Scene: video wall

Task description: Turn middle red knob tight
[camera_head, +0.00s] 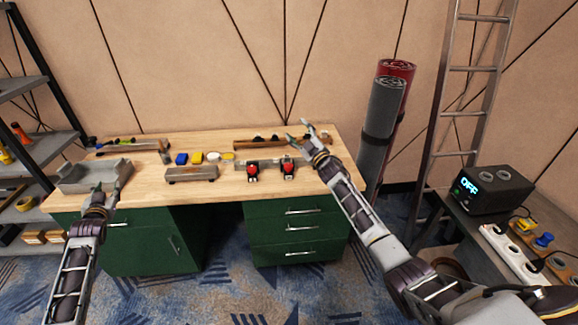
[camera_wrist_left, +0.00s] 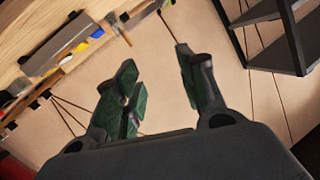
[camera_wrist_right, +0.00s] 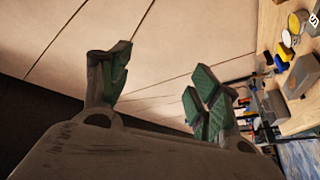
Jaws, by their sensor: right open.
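I cannot tell whether another is hidden behind my right arm. My right gripper (camera_head: 304,132) is open and empty, above the back right of the bench, beyond the right knob. Its spread fingers show in the right wrist view (camera_wrist_right: 155,90). My left gripper (camera_head: 108,188) is at the bench's left front, by a grey tray (camera_head: 72,178). Its fingers are apart and empty in the left wrist view (camera_wrist_left: 160,85).
Shelving stands at left. Rolled material (camera_head: 380,120), a ladder (camera_head: 465,70) and a side table with a black "OFF" box (camera_head: 493,190) stand at right.

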